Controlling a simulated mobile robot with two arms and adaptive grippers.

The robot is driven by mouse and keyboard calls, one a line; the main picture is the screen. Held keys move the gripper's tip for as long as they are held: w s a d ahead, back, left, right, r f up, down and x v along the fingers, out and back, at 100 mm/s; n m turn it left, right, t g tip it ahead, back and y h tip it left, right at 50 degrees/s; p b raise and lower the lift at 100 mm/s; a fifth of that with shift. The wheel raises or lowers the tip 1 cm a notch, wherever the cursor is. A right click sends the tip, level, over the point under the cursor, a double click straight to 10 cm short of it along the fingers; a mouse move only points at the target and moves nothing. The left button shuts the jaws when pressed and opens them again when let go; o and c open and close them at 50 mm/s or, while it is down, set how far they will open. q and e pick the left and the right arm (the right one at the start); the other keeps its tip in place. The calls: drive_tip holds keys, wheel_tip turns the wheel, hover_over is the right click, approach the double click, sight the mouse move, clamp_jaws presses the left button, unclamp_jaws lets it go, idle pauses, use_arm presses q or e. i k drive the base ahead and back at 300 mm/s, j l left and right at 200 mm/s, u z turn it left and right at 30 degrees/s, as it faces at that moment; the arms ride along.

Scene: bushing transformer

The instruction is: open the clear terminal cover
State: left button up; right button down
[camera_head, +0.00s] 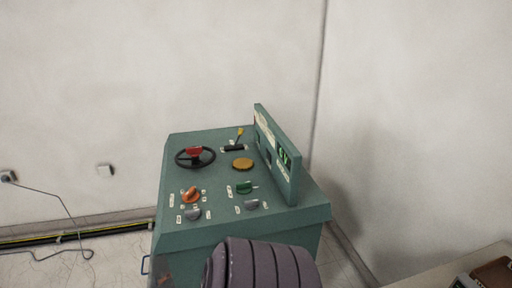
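Neither of my grippers is in view. A purple-grey ribbed cylinder (262,268), like a bushing, rises into the bottom edge in front of a teal control console (225,235). A brownish, partly see-through patch (180,267) shows at the console's lower front left, cut off by the frame. I cannot tell whether it is part of the clear terminal cover. No clear cover can be made out for certain.
The console top carries a black handwheel (195,158), a yellow disc (243,164), an orange knob (191,195), a green knob (244,187) and an upright display panel (279,155). A table corner (445,270) is at lower right. A cable (68,210) hangs at left.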

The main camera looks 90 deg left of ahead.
sight(160, 263)
drive_tip(key=k+u, duration=0.1)
drive_tip(key=u, duration=0.75)
drive_tip(key=k+j+u, duration=0.1)
drive_tip(key=u, duration=0.3)
drive_tip(key=j+u, duration=0.15)
drive_tip(key=u, duration=0.3)
drive_tip(key=k+j+u, duration=0.1)
drive_tip(key=u, duration=0.3)
drive_tip(key=k+j+u, duration=0.1)
drive_tip(key=j+u, duration=0.25)
drive_tip(key=j, duration=0.25)
drive_tip(key=j+u, duration=0.4)
drive_tip(key=j, duration=0.25)
